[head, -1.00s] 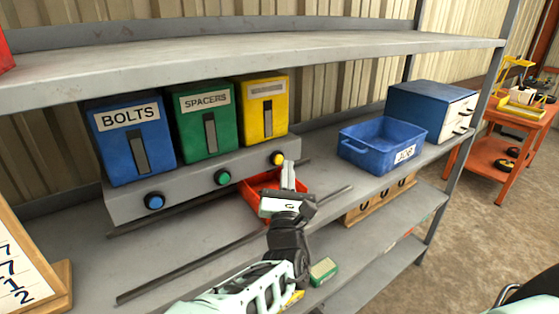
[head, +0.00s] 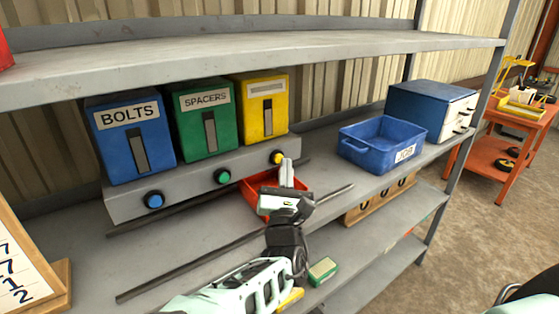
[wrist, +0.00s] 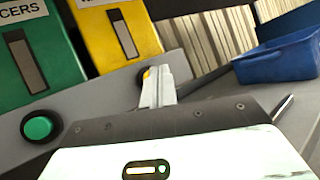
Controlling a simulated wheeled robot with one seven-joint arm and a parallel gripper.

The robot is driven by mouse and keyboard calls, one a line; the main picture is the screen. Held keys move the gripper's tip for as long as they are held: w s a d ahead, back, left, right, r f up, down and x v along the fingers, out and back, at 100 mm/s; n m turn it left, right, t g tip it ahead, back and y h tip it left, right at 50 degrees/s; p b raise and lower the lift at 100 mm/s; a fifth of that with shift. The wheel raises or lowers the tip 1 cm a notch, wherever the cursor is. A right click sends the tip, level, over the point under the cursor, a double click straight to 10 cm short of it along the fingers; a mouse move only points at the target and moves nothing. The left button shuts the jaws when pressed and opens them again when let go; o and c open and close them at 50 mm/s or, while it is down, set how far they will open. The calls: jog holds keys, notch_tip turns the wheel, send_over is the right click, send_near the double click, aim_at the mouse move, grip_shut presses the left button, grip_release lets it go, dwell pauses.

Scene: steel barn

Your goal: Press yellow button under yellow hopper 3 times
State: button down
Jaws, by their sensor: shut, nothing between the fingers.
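The yellow hopper (head: 263,106) stands at the right end of the row of hoppers on the shelf; it also shows in the wrist view (wrist: 115,35). The yellow button (head: 277,157) is on the front of the grey ledge below it. In the wrist view only a sliver of the yellow button (wrist: 146,74) shows beside the fingers. My gripper (head: 286,163) is shut and empty, its fingertips close to the button. In the wrist view the fingertips (wrist: 158,73) partly cover the button. I cannot tell whether they touch it.
The green button (head: 223,176) and blue button (head: 154,200) sit left on the same ledge. A red tray (head: 252,196) lies under my gripper. A blue bin (head: 370,150) stands to the right. The upper shelf (head: 250,55) overhangs the hoppers.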

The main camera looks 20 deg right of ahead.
jog(key=shift+w+a, duration=0.15)
jog(key=shift+w, duration=0.35)
dwell(0.7)
jog(key=shift+s, duration=0.1)
jog(key=shift+s+d, duration=0.25)
jog(key=shift+s, duration=0.45)
jog(key=s, duration=0.1)
jog(key=s+d, duration=0.1)
jog(key=s, duration=0.2)
jog(key=shift+s+d, duration=0.3)
jog(key=shift+s, duration=0.1)
dwell(0.9)
